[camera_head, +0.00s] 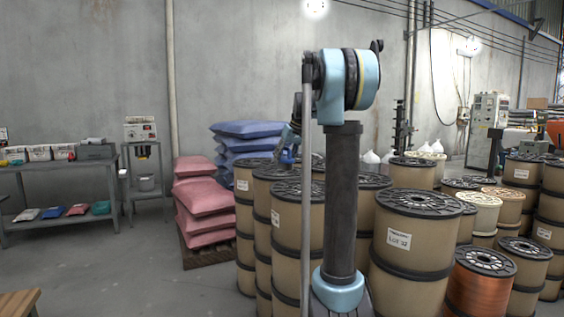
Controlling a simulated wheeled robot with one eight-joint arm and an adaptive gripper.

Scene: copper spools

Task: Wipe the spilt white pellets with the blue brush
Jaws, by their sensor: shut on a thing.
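My arm rises in the middle of the head view and hides much of what is behind it. My gripper (289,147) shows small, just left of the upright arm link, above the tops of the spools. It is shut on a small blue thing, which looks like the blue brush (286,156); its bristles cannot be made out. The spilt white pellets are not visible in this view.
Tall stacks of tan spools (400,240) and a copper spool (480,283) crowd the centre and right. Pink sacks (205,190) and blue sacks (248,132) lie behind. A grey bench (60,165) stands left. The left floor (130,265) is mostly clear.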

